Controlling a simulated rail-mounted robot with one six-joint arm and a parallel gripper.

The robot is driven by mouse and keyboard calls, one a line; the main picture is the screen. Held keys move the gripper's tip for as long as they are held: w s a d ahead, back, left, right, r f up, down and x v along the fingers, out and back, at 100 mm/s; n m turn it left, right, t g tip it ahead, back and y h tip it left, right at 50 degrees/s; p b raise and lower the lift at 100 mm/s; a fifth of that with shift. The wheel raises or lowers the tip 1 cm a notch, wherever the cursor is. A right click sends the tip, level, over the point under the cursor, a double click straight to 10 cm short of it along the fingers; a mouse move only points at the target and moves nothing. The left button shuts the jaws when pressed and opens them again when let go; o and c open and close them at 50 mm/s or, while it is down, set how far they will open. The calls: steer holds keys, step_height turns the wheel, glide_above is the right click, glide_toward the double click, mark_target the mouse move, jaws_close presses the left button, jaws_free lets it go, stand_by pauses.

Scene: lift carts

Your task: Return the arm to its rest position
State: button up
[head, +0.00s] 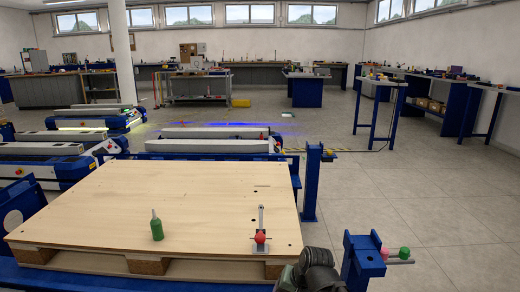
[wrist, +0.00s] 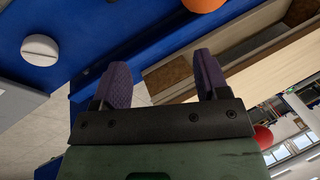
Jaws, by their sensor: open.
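My gripper (wrist: 160,78) shows in the wrist view with its two purple padded fingers apart and nothing between them. The wrist view is tilted, with blue metal and the edge of a wooden pallet (wrist: 265,45) beyond the fingers. In the head view, a dark rounded part of my arm (head: 312,272) is low at the bottom edge, right of the pallet's front corner; the fingers cannot be made out there.
The pallet (head: 100,205) carries a green bottle (head: 157,229) and a red ball (head: 260,237) at a metal bracket. A blue post (head: 362,262) with green and red-tipped pegs (head: 398,255) stands close right of my arm. Another blue post (head: 311,185) stands behind. Floor at right is clear.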

steer(key=s+d+r+n+g+h+p, duration=0.35)
steer(key=s+d+r+p, duration=0.4)
steer(key=d, duration=0.25)
step_height(320, 180, up, 32)
steer(key=t+p, duration=0.1)
steer(key=p, duration=3)
steer(key=shift+a+r+m+p, duration=0.25)
steer(key=shift+a+m+p, duration=0.05)
steer(key=shift+a+m, duration=0.15)
steer(key=shift+s, duration=0.1)
steer(key=c, duration=0.5)
